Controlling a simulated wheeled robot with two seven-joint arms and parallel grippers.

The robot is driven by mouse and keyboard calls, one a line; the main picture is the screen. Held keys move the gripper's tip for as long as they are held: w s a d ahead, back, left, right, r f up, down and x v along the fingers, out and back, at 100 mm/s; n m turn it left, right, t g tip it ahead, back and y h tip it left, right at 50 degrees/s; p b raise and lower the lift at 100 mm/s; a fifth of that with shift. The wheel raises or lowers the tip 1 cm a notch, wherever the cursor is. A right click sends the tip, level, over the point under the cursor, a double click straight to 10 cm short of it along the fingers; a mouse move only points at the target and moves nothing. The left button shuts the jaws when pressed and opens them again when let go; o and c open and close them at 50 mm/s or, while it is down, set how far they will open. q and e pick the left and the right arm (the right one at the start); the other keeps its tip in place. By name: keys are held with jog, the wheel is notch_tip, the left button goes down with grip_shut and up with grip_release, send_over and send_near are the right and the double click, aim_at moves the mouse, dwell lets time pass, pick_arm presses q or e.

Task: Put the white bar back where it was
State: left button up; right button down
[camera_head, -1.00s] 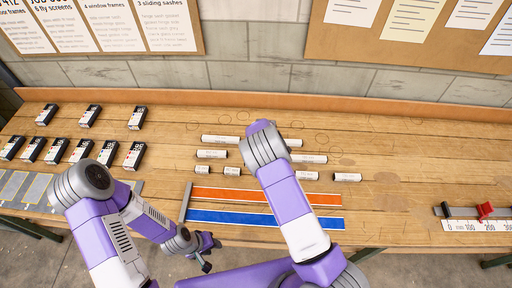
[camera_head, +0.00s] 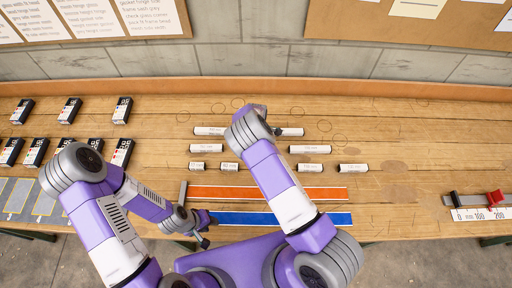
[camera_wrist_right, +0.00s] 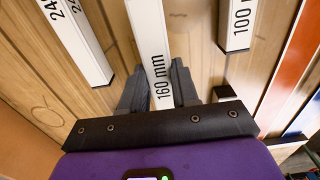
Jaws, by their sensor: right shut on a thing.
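The white bar marked 160 mm (camera_wrist_right: 152,40) stands between the two fingers of my right gripper (camera_wrist_right: 160,85) in the right wrist view, and the gripper is shut on it. In the head view my right forearm hides that gripper and the bar in it. I cannot tell how high the bar is above the bench. Other white bars lie in rows on the bench, such as a middle-row one (camera_head: 310,149) right of my arm and one (camera_head: 206,148) left of it. My left gripper (camera_head: 207,229) is open and empty at the bench's front edge.
In the wrist view a 240 bar (camera_wrist_right: 75,38) lies left of the held bar and a 100 bar (camera_wrist_right: 238,25) right. An orange strip (camera_head: 235,192) and a blue strip (camera_head: 250,218) lie in front. A ruler with a red slider (camera_head: 495,198) is at right, black boxes (camera_head: 69,110) left.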

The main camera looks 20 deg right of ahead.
jog(key=shift+f+b, duration=0.35)
jog(key=shift+f, duration=0.85)
jog(key=shift+f, duration=0.15)
jog(key=c, duration=0.8)
grip_release()
jog(key=shift+c, duration=0.2)
jog(key=shift+w+r, duration=0.1)
jog(key=shift+r, duration=0.35)
notch_tip(320, 180, up, 12)
jog(key=shift+f, duration=0.25)
jog(key=shift+f, duration=0.1)
